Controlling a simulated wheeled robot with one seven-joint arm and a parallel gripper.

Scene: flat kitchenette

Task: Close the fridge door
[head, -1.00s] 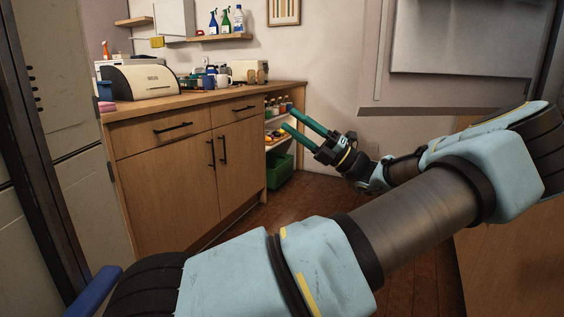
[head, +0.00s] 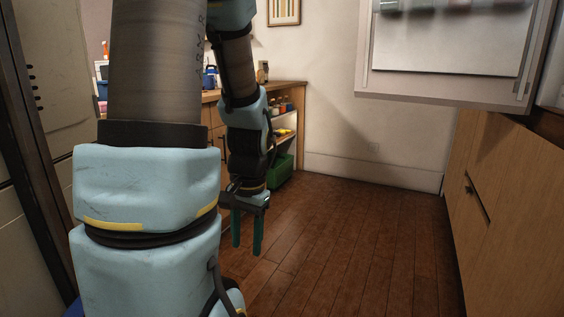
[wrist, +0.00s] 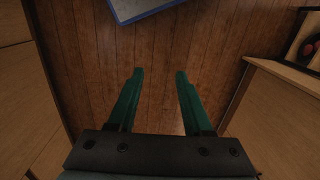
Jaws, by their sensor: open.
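The fridge door (head: 440,62) is at the upper right of the head view, standing open with its inner side showing. Several containers sit along its upper part at the frame's top edge. Its top is cut off. My gripper (head: 248,240) hangs low near the middle of the head view, to the left of and below the door, clear of it. Its green fingers point down, open and empty. In the wrist view my gripper (wrist: 160,95) is above the wooden floor with nothing between its fingers. The fridge door is not recognisable in the wrist view.
A wooden counter (head: 288,88) with open shelves and a green bin (head: 281,172) stands behind my arm. Wooden cabinets (head: 500,205) with a dark handle stand on the right. The wooden floor (head: 355,235) between them is clear.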

